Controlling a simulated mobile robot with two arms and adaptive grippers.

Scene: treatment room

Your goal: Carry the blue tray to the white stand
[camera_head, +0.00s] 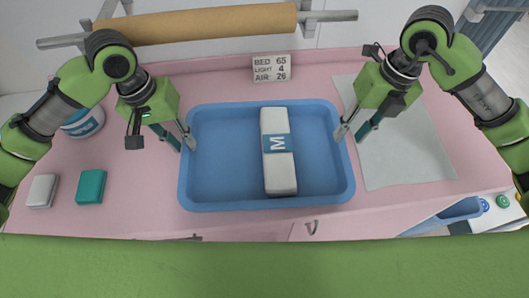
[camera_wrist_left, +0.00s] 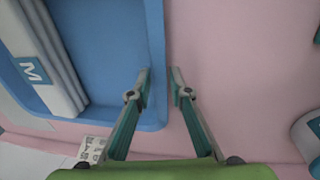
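The blue tray (camera_head: 222,204) lies flat on the pink counter in the head view, holding a white pack with a blue "M" label (camera_head: 279,150). My left gripper (camera_head: 177,141) is at the tray's left rim, its fingers apart. In the left wrist view my left gripper (camera_wrist_left: 160,76) has one finger over the tray's inside and one outside, with the tray rim (camera_wrist_left: 158,40) between them and gaps visible. My right gripper (camera_head: 354,131) is at the right rim with fingers apart. I cannot make out contact there. I cannot identify a white stand.
A pale sheet (camera_head: 404,150) lies right of the tray on the pink counter (camera_head: 130,215). A teal block (camera_head: 91,187), a white block (camera_head: 42,190) and a round container (camera_head: 83,122) are at the left. A brown roll (camera_head: 195,24) and a small sign (camera_head: 271,68) are behind.

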